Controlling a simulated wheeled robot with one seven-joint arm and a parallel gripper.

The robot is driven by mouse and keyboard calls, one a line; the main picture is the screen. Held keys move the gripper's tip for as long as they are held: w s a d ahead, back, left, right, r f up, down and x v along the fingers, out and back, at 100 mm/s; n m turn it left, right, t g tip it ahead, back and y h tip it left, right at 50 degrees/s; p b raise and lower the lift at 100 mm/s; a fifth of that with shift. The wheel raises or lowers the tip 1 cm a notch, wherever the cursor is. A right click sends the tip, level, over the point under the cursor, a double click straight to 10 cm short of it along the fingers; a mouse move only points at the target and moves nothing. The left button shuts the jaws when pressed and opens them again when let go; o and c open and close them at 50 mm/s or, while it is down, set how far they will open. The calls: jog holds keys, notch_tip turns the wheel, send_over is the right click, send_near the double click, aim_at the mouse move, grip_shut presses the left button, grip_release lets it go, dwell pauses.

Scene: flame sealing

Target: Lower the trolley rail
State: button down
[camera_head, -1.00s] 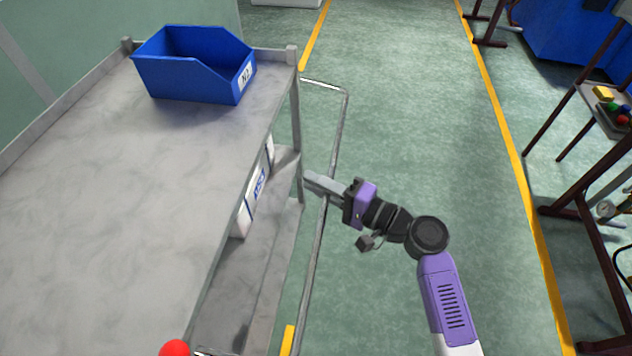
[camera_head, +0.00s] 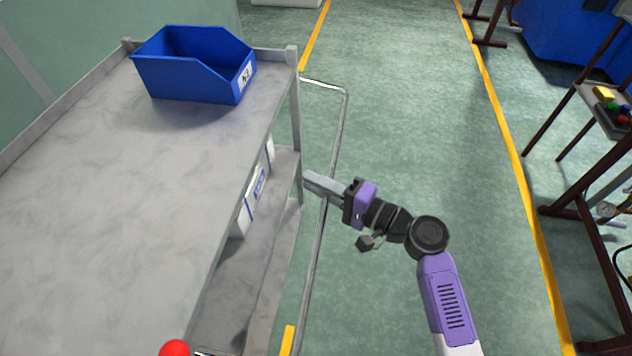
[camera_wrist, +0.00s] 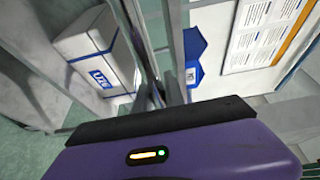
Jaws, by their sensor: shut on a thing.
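The trolley rail (camera_head: 336,140) is a thin grey metal tube frame along the right side of the grey trolley (camera_head: 110,190). It stands out beyond the edge of the trolley top and runs from the far corner towards the near end. My gripper (camera_head: 322,187) is shut on the trolley rail about midway along, beside the trolley's corner post. The fingers partly hide the rail there. In the wrist view, my gripper (camera_wrist: 157,96) shows its narrow fingers close together beyond the purple and black housing, and the grip itself is hard to make out.
A blue bin (camera_head: 190,75) stands on the trolley top at the far end. A white box (camera_head: 245,212) sits on the lower shelf. A red ball (camera_head: 175,348) shows at the near edge. Green floor is open to the right, up to a dark-framed bench (camera_head: 590,230).

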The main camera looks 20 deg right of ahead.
notch_tip(320, 180, up, 4)
jog(key=n+g+h+p, duration=0.1)
jog(key=g+p, duration=0.1)
jog(key=p, duration=0.7)
jog(key=shift+r+h, duration=0.1)
jog(key=shift+h, duration=0.2)
jog(key=c, duration=1.4)
grip_release()
jog(key=shift+d, duration=0.1)
